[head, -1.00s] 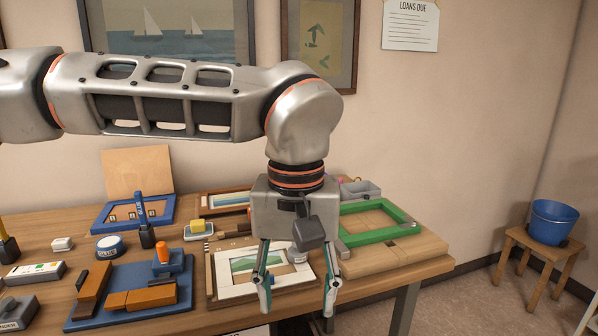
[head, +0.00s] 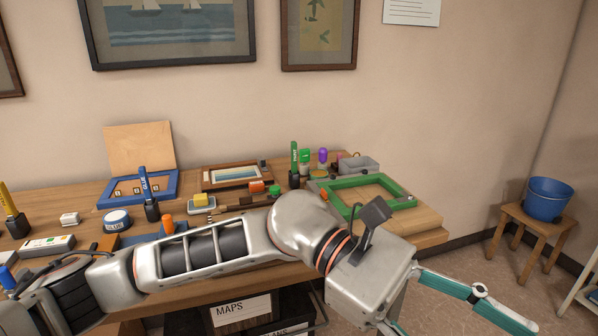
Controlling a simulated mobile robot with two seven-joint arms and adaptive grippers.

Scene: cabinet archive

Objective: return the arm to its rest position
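My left arm comes in from the left, low across the front of the workbench (head: 425,238). Its gripper (head: 455,315) is at the lower right, past the bench's front right corner and over the floor. One teal-padded finger points to the lower right; the other is mostly cut off by the bottom edge. The fingers are spread apart and nothing shows between them. My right gripper is not in view.
A green frame (head: 322,188), a grey bin (head: 358,164), a blue frame (head: 112,198) and several bottles stand on the bench behind the arm. A blue bucket (head: 548,198) sits on a wooden stool (head: 540,228) at right. Floor between is clear.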

